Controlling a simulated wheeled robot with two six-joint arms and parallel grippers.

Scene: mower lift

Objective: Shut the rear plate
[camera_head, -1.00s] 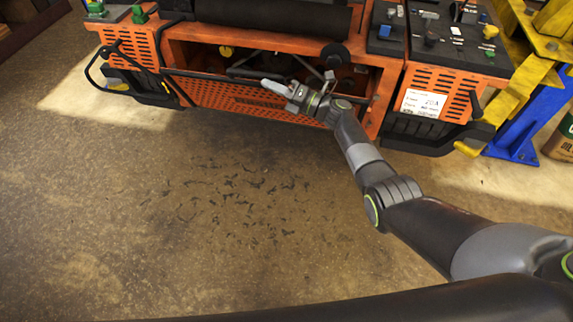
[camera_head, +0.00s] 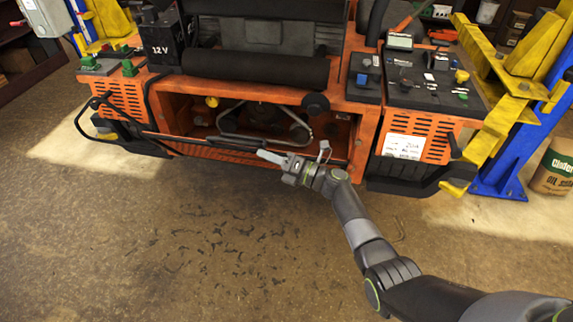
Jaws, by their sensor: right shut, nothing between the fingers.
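The rear plate (camera_head: 205,153) of the orange mower shows as a narrow orange strip along the lower edge of the rear opening (camera_head: 265,120). Its face is mostly out of sight, and its exact tilt is hard to tell. The opening is uncovered, with dark parts and a pale curved tube inside. My right gripper (camera_head: 270,157) is shut and empty, its pale fingertips pointing left in front of the opening's lower edge, close to the plate. I cannot tell whether it touches the plate. My left gripper is out of view.
Yellow and blue lift posts (camera_head: 508,120) stand at the right, beside an oil bag (camera_head: 555,170). A black cable loop (camera_head: 95,120) hangs at the mower's left. The concrete floor (camera_head: 150,240) in front is free apart from dark scraps.

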